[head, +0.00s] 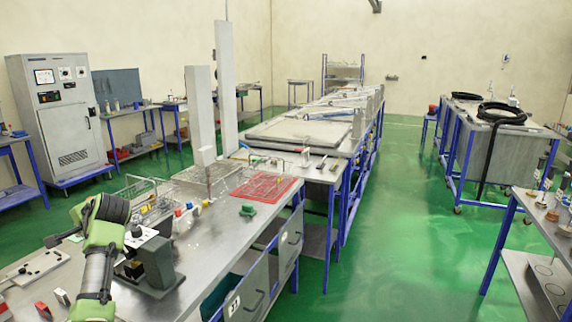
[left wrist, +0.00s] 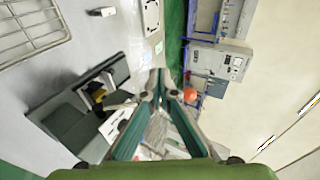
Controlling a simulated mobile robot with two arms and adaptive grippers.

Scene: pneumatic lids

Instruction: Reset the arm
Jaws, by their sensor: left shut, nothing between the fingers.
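My left arm, green and dark grey, rises from the bottom left of the head view. Its gripper (head: 54,240) points left above the metal workbench (head: 225,232) and is mostly hidden behind the wrist. In the left wrist view the gripper's two green fingers (left wrist: 160,84) meet at the tips, with nothing held between them. My right gripper does not show in either view.
A grey block device (head: 152,262) stands on the bench close beside the arm. Wire baskets (head: 207,174) and a red tray (head: 266,187) lie farther along. A tall control cabinet (head: 62,118) stands back left.

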